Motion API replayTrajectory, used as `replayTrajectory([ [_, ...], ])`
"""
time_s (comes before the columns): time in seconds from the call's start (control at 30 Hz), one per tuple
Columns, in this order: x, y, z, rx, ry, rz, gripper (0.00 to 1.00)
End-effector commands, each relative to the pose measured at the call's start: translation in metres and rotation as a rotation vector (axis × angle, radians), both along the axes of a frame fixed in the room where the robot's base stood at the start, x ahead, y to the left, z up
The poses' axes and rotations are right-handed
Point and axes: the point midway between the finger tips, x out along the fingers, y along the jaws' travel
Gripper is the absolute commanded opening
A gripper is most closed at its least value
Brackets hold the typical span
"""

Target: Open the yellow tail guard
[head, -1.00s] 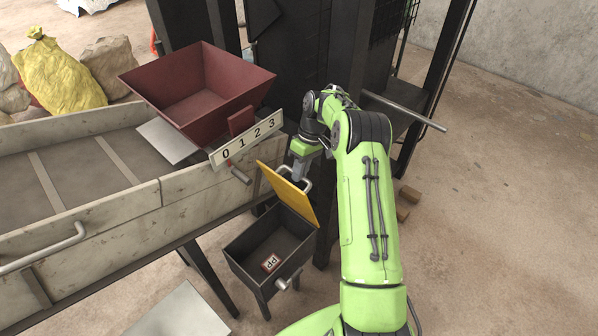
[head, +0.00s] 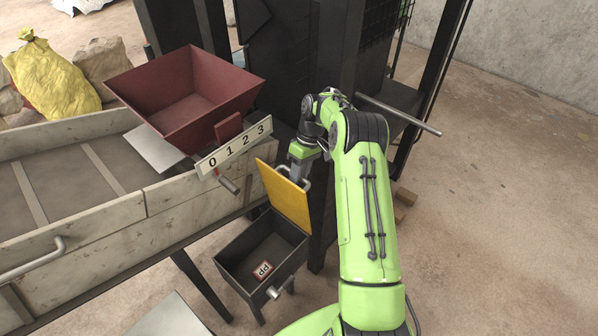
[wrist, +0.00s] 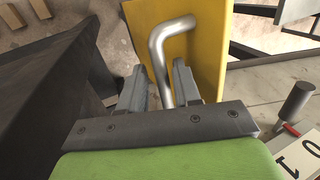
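The yellow tail guard (head: 285,193) is a flat plate standing steeply raised at the back right edge of a dark open box (head: 238,262). Its grey bar handle (wrist: 166,62) is on the face turned away from the head camera. My gripper (wrist: 160,85) is behind the plate, with one finger on each side of the handle, closed about it. In the head view the fingertips are mostly hidden by the guard, and my green gripper body (head: 303,150) shows above it.
A red-and-white marked block (head: 262,270) lies in the box. A dark red hopper (head: 185,95) with a 0-1-2-3 scale plate (head: 235,147) stands left of my gripper. A dark post (head: 322,225) rises close behind the guard.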

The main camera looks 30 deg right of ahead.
Motion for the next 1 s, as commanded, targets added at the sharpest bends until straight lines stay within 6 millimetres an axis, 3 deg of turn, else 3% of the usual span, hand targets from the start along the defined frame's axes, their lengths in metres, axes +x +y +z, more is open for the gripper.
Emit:
replayTrajectory([
  [0.37,0.003,0.0,0.01,-0.001,-0.013,0.002,0.4],
  [0.73,0.002,0.0,0.092,-0.002,-0.012,0.0,0.4],
  [1.0,0.001,0.0,0.104,-0.001,-0.008,0.001,0.4],
])
